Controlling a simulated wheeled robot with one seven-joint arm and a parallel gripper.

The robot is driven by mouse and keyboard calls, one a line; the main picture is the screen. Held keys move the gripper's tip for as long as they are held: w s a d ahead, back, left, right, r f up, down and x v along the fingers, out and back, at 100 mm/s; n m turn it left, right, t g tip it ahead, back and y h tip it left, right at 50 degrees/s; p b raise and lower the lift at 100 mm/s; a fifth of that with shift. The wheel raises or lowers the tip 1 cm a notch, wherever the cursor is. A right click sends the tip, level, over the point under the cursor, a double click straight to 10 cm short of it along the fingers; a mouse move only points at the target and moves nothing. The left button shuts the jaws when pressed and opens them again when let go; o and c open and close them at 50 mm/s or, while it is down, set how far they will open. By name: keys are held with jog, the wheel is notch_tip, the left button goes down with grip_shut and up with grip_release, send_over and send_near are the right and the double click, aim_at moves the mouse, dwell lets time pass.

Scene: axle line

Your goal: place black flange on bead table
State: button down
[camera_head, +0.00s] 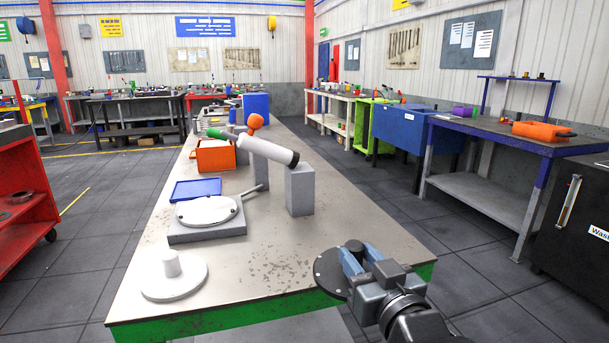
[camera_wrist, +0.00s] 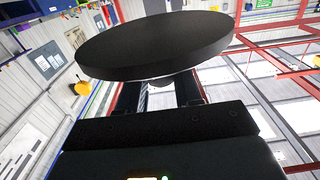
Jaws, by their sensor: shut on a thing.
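The black flange (camera_head: 328,273) is a dark disc with small holes. My gripper (camera_head: 356,258) is shut on it at the front right, by the table's near corner. The disc also shows in the wrist view (camera_wrist: 155,45), spread across the top beyond my fingers (camera_wrist: 165,93). The part between the fingers is mostly hidden. A round white plate (camera_head: 207,210) lies on a grey square base (camera_head: 205,234) on the long table, left of my gripper; it looks like the bead table, though no label shows. Its top looks bare.
A white flange (camera_head: 173,280) with an upright hub lies at the table's near left. A grey block (camera_head: 299,190) stands beside a tilted white cylinder (camera_head: 268,151). A blue tray (camera_head: 195,189) and an orange bin (camera_head: 215,155) are farther back. The long table's (camera_head: 270,268) near right is clear.

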jog(key=s+d+f+m+h, duration=0.1)
jog(key=s+d+f, duration=0.3)
jog(key=f, duration=0.6)
jog(key=s+d+f+m+h, duration=0.1)
jog(key=s+d+f, duration=0.3)
jog(key=f, duration=0.6)
jog(key=s+d+f+m+h, duration=0.1)
jog(key=s+d+f+h, duration=0.2)
jog(key=f, duration=0.8)
jog(key=shift+s+d+t, duration=0.3)
jog(key=shift+s+d, duration=0.35)
jog(key=shift+s, duration=0.3)
jog(key=shift+d, duration=0.1)
jog(key=shift+d, duration=0.1)
